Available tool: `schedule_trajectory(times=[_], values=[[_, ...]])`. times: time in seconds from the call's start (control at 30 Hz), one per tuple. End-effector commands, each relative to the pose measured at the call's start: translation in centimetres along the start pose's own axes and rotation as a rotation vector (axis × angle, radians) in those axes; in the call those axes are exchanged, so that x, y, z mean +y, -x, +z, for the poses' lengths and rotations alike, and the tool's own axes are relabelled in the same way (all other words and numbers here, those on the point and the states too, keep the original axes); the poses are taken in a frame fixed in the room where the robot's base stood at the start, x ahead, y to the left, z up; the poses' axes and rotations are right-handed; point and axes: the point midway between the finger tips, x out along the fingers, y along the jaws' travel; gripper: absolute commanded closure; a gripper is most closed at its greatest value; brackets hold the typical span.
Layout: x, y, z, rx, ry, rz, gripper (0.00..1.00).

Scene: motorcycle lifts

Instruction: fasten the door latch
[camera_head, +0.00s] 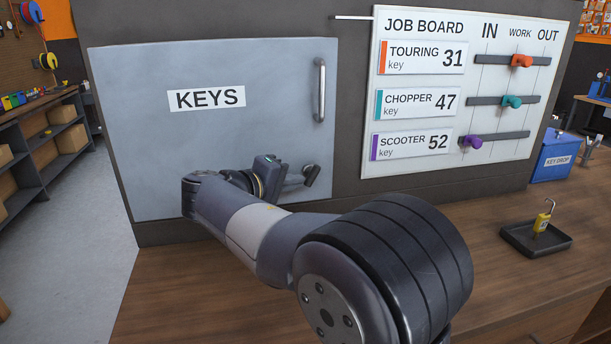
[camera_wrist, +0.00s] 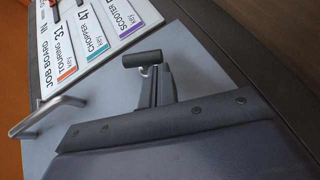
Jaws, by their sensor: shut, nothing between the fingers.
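The grey key cabinet door (camera_head: 215,135), labelled KEYS, lies closed against its dark frame. Its latch (camera_head: 312,174) has a dark grip and sits low on the door's right edge, below the silver handle (camera_head: 320,90). In the head view the grip looks tilted. In the wrist view the latch's dark grip (camera_wrist: 142,59) shows just beyond my fingertips, with a bit of bright metal under it. My gripper (camera_wrist: 157,78) is shut and empty, close beside the latch. I cannot tell whether it touches. My arm hides part of the door's lower edge in the head view.
A job board (camera_head: 455,90) with coloured sliders is right of the door. A blue key drop box (camera_head: 555,155) and a black tray (camera_head: 536,238) holding a yellow-tagged item (camera_head: 543,220) stand on the wooden counter (camera_head: 500,285). Shelves (camera_head: 45,150) are at far left.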

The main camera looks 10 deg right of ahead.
Motion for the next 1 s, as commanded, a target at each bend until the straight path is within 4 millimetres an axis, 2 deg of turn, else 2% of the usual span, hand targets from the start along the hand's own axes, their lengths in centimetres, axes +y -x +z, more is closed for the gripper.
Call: schedule_trajectory(times=[0.03, 0.4, 1.0], values=[[-0.79, -0.19, 0.12, 0.001, 0.022, 0.029, 1.0], [-1.32, -0.61, 0.41, 0.0, 0.144, 0.213, 1.0], [-1.44, -0.84, 0.56, 0.0, 0.139, 0.205, 1.0]])
